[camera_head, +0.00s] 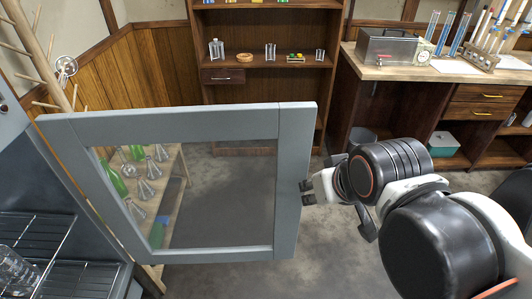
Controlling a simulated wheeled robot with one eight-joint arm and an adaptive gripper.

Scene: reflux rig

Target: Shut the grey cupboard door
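The grey cupboard door (290,185) stands wide open, a grey frame around a clear pane. It reaches from the cupboard (60,185) at the left edge out to the middle of the view. My gripper (305,192) is at the door's free right edge, about halfway down. Its fingertips are at or very near that edge. I cannot tell whether they touch it. The two fingertips look apart, with a small gap and nothing seen between them.
Inside the cupboard are wire racks (30,240) with glassware. Through the pane a wooden rack (172,190) with flasks and green bottles shows. A wooden shelf unit (258,82) stands behind. A workbench (450,68) with tubes is at the right.

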